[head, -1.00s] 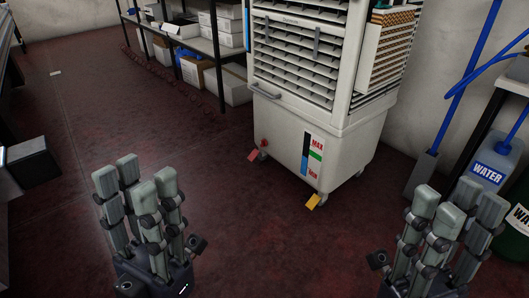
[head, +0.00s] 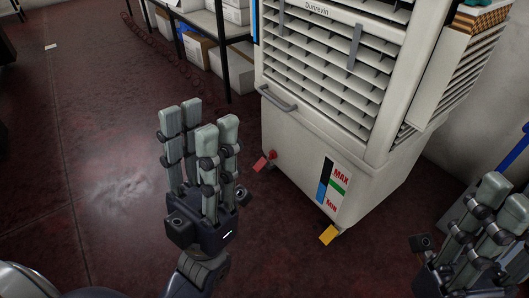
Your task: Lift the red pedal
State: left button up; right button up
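The red pedal (head: 260,164) sits at the lower left corner of a white air cooler (head: 290,140), near the floor. A yellow pedal (head: 329,235) is at the cooler's front lower corner. My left gripper (head: 200,122) is left of the red pedal, fingers pointing up and spread apart, with nothing between them. It does not touch the pedal. My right gripper (head: 490,215) is at the lower right, right of the cooler, with its fingers apart and empty; its edge is cut off by the frame.
The dark red floor (head: 110,170) is clear to the left. A shelf (head: 221,40) with boxes (head: 199,50) stands along the back wall. The cooler has a handle (head: 277,98) and louvres on its front. A blue-handled tool (head: 515,151) shows at the right edge.

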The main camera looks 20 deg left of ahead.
aim_at(259, 166)
jog(key=i+j, duration=0.2)
jog(key=j, duration=0.15)
jog(key=i+j+z, duration=0.15)
jog(key=j, duration=0.25)
jog(key=i+j, duration=0.2)
jog(key=j, duration=0.15)
jog(key=i+j+z, duration=0.1)
jog(key=j, duration=0.3)
jog(key=i+j+z, duration=0.1)
jog(key=j, duration=0.3)
jog(key=i+j, duration=0.2)
jog(key=j, duration=0.2)
